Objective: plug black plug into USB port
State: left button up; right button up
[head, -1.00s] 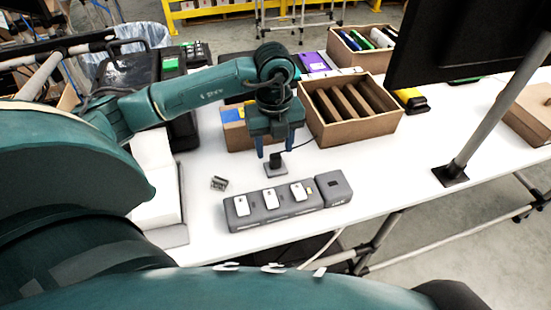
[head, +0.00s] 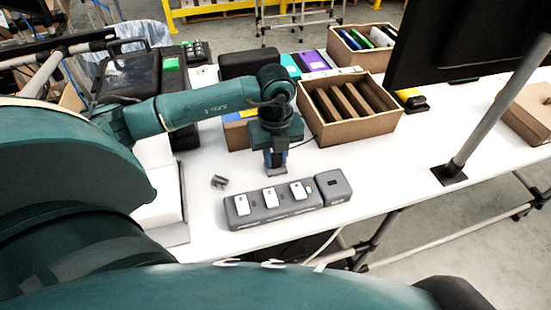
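My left gripper (head: 276,168) points down over the white table, with its fingers lowered around the black plug's spot. The plug is mostly hidden behind the fingers. A small grey base (head: 277,173) shows just under the fingertips. The fingers look close together, but I cannot tell whether they grip the plug. A dark cable runs right from the gripper towards the open carton. In front lies a long grey block (head: 272,214) with three white modules. A dark grey box (head: 333,187) with a slot in its top adjoins its right end. I cannot tell which opening is the USB port. My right gripper is out of view.
A small metal piece (head: 219,182) lies left of the gripper. An open carton with dividers (head: 352,128) stands close behind right. A monitor pole (head: 480,125) rises at the right. The table between block and pole is clear.

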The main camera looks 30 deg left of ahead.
pick_arm(q)
jog(key=c, duration=0.4)
notch_tip(320, 180, up, 10)
jog(key=shift+r+b, duration=0.1)
jog(key=shift+b, duration=0.3)
dwell(0.3)
